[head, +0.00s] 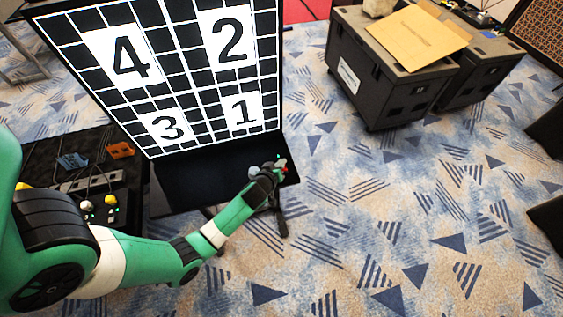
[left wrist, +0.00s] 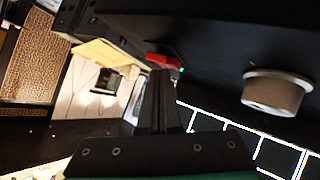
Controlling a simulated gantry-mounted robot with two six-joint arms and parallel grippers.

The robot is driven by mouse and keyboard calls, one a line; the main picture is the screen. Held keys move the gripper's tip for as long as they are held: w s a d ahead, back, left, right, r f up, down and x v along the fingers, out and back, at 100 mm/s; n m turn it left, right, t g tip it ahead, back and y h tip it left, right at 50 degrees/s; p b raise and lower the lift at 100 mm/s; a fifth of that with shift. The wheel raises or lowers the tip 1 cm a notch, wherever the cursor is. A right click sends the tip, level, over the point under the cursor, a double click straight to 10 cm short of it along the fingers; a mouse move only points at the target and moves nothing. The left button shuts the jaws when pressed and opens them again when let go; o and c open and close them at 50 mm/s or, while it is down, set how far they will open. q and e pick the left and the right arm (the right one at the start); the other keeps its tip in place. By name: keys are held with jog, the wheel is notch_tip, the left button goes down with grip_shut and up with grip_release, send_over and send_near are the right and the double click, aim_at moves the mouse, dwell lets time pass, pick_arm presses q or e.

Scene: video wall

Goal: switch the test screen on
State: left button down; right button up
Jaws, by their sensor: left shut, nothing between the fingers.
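The test screen (head: 183,75) stands upright at the upper left in the head view. It is lit with a white grid on black and the numbers 4, 2, 3 and 1. A red switch (left wrist: 162,63) with a small green light beside it sits on a dark panel in the left wrist view. My left gripper (head: 279,168) is at the right end of the dark ledge below the screen. In the left wrist view its shut, empty fingers (left wrist: 158,78) point at the red switch, very close to it. I cannot tell whether they touch. My right gripper is not in view.
A silver knob (left wrist: 275,92) sticks out of the panel to the right of my fingers. Dark cases (head: 385,85) with a cardboard sheet (head: 418,37) stand at the upper right. A dark table (head: 125,165) with cables is at the left.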

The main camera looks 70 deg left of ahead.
pick_arm(q)
jog(key=shift+r, duration=0.1)
jog(key=shift+d+r+p, duration=0.25)
jog(key=shift+r+p, duration=0.35)
jog(key=shift+r, duration=0.1)
jog(key=shift+r, duration=0.1)
jog(key=r+p, duration=0.1)
jog(key=d+r+p, duration=0.1)
jog(key=r, duration=0.1)
jog(key=r+p, duration=0.1)
jog(key=p, duration=0.1)
jog(key=shift+s+d+r, duration=0.15)
jog(key=shift+d+r, duration=0.1)
jog(key=shift+r, duration=0.1)
